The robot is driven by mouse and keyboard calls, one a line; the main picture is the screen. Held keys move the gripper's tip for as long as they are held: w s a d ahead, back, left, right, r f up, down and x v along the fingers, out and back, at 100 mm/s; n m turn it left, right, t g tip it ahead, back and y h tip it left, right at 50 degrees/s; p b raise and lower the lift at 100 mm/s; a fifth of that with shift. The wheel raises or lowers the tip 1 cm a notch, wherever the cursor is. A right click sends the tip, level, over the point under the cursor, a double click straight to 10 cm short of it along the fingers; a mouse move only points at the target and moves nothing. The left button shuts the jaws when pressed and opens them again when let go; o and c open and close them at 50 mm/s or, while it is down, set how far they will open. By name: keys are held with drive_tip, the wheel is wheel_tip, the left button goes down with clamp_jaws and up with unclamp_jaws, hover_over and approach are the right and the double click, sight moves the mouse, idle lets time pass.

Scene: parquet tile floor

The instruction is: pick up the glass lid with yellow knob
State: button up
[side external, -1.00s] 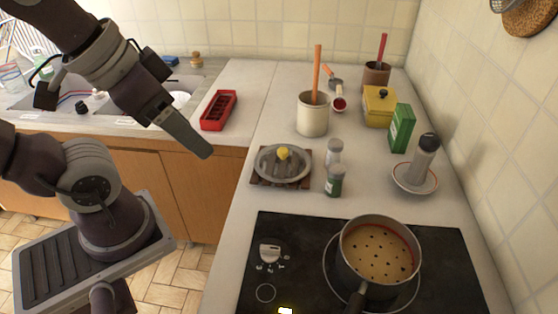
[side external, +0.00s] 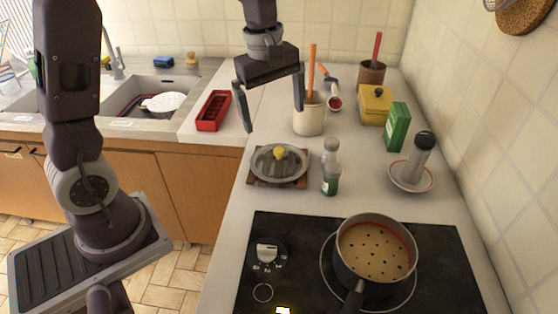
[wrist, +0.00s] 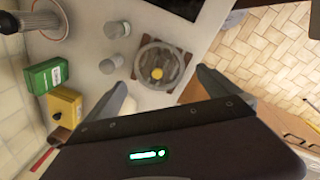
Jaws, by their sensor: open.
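The glass lid with yellow knob (side external: 279,164) lies flat on a dark wooden trivet (side external: 257,180) on the counter, behind the stove. Its yellow knob points up. In the wrist view the lid (wrist: 148,64) shows ahead of the fingers, roughly between them. My gripper (side external: 273,118) is open and empty, with its fingers pointing down. It hangs above the counter near the lid, apart from it. In the wrist view the fingers (wrist: 162,92) are spread wide.
Two shakers (side external: 331,170) stand close to the lid's right. A utensil crock (side external: 310,118) is behind it, by my right finger. A pot (side external: 375,255) sits on the stove. A red tray (side external: 212,112) lies at back left.

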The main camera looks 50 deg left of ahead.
sight(278, 150)
drive_tip(key=w+a+f+n, duration=0.1)
drive_tip(key=f, duration=0.1)
drive_tip(key=w+a+f+n+g, duration=0.1)
drive_tip(key=w+f+n, duration=0.1)
drive_tip(key=f, duration=0.1)
drive_tip(key=w+a+f+n, duration=0.1)
drive_tip(key=f, duration=0.2)
drive_tip(key=shift+w+f+n, duration=0.1)
drive_tip(key=shift+w+n, duration=0.1)
drive_tip(key=shift+n, duration=0.2)
drive_tip(key=f, duration=0.7)
drive_tip(key=shift+a, duration=0.3)
drive_tip(key=shift+s+f, duration=0.15)
drive_tip(key=c, duration=1.8)
